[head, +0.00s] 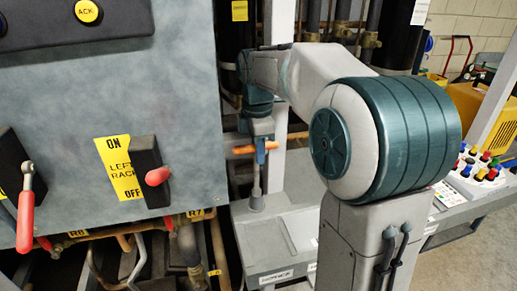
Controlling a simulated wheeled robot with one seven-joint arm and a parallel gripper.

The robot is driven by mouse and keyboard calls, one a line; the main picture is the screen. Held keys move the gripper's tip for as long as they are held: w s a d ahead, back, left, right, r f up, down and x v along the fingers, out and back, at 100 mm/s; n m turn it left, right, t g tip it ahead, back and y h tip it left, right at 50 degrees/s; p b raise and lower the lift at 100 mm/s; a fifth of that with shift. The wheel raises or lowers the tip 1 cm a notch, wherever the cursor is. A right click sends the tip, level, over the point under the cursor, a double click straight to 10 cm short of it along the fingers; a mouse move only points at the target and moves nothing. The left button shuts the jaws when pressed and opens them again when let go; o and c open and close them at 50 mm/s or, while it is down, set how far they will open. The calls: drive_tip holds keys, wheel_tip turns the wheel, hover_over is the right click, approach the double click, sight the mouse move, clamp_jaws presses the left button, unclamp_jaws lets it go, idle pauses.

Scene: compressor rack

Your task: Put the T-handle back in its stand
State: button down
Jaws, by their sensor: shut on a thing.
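My gripper (260,150) points down in the middle of the head view, shut on the orange crossbar of the T-handle (243,150). The crossbar sticks out on both sides of the fingers. Below it a grey shaft runs down, about upright, to a small grey base (256,203) on the grey bench top. This base looks like the stand. The shaft's lower end appears to meet it, but I cannot tell whether it is seated inside.
A grey panel (80,80) with a red-knobbed switch (156,177) and a red lever (26,215) stands close at the left. Copper pipes (215,250) run below it. The grey bench (290,225) has clear room right of the base. Colored knobs (482,165) are at the far right.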

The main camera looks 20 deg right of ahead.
idle(0.4)
drive_tip(key=shift+f+b, duration=0.9)
drive_tip(key=shift+f, duration=0.9)
drive_tip(key=c, duration=1.2)
unclamp_jaws()
drive_tip(key=shift+c, duration=0.2)
wheel_tip(320, 180, up, 14)
drive_tip(key=shift+f+p, duration=0.1)
drive_tip(key=shift+p, duration=0.35)
drive_tip(key=shift+a, duration=0.1)
